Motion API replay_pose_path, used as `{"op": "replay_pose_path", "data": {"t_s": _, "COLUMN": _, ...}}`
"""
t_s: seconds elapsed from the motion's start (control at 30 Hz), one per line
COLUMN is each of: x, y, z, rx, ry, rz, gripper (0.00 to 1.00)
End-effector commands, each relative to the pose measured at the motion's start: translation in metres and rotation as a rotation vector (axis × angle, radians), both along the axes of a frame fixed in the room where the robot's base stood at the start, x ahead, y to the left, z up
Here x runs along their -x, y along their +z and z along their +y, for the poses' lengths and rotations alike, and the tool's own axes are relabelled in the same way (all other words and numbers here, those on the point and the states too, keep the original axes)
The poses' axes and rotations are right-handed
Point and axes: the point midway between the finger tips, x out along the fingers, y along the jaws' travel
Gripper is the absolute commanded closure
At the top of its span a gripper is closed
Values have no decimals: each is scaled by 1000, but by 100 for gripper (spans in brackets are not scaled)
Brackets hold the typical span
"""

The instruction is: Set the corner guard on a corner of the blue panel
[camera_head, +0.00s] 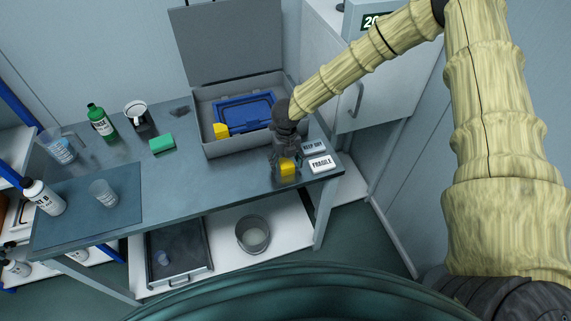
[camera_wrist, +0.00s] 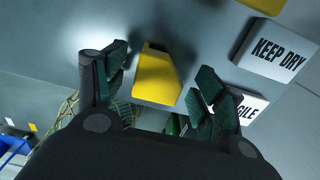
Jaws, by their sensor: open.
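A yellow corner guard (camera_head: 287,170) is at the front right of the table, directly below my gripper (camera_head: 286,172). In the wrist view the yellow corner guard (camera_wrist: 157,78) lies between the spread fingers of my gripper (camera_wrist: 158,92), with gaps beside it. My gripper is open and does not hold it. The blue panel (camera_head: 246,111) lies in the open grey case (camera_head: 208,136) to the left of my gripper. Another yellow piece (camera_head: 221,130) is at the panel's front left corner. My wrist hides the area just beyond the gripper.
A KEEP DRY block (camera_head: 314,147) and a FRAGILE block (camera_head: 321,163) sit close right of my gripper. Another yellow edge (camera_wrist: 262,5) shows at the wrist view's top. A green sponge (camera_head: 162,143), bottle (camera_head: 101,122) and cups stand left. The table's front middle is clear.

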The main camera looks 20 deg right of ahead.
Motion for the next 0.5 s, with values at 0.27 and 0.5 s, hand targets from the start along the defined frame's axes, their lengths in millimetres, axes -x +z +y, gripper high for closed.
{"op": "replay_pose_path", "data": {"t_s": 0.27, "x": 0, "y": -2, "z": 0, "rx": 0, "ry": 0, "rz": 0, "gripper": 32}}
{"op": "replay_pose_path", "data": {"t_s": 0.5, "x": 0, "y": -2, "z": 0, "rx": 0, "ry": 0, "rz": 0, "gripper": 70}}
